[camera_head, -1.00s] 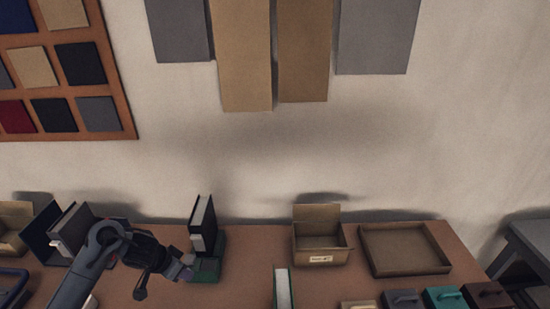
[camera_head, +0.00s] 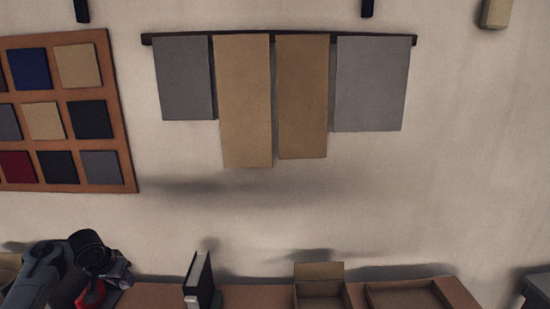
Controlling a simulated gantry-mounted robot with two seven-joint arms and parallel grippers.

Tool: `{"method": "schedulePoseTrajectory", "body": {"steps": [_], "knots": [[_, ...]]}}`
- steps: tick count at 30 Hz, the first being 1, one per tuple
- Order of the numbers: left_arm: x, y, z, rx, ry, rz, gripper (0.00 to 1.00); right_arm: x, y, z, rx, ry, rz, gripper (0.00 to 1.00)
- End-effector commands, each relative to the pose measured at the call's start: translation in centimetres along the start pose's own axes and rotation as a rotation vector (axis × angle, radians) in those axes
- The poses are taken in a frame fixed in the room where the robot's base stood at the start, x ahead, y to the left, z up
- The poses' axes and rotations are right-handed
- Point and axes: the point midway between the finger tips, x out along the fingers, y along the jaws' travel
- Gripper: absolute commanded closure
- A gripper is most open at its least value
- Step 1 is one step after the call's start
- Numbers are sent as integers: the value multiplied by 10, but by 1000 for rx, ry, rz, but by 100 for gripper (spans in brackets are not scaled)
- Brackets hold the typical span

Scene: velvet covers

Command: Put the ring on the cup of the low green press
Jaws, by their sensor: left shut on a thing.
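My left gripper (camera_head: 118,277) is low at the left, by the bottom edge of the head view. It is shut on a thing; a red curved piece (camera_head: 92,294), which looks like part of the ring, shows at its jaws. The wrist and the frame edge hide the rest of it. The low green press and its cup are not in view. My right gripper is not in view.
A dark upright book (camera_head: 199,282) stands right of the gripper. An open cardboard box (camera_head: 320,272) and a shallow brown tray (camera_head: 405,296) stand farther right. Cloth panels (camera_head: 245,100) and a swatch board (camera_head: 122,125) hang on the wall.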

Motion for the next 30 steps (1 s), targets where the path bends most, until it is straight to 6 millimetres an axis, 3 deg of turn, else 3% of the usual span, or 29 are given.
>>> {"method": "schedulePoseTrajectory", "body": {"steps": [6, 13, 26, 30], "knots": [[0, -65, 22, -157, 0, -65, 94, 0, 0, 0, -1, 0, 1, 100], [-10, -102, 52, -274, 2, -113, 94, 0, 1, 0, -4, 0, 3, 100], [-25, -122, 91, -375, 2, -156, 94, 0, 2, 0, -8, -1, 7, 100], [-11, -98, 94, -337, 1, -140, 94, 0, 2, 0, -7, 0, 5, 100]]}}
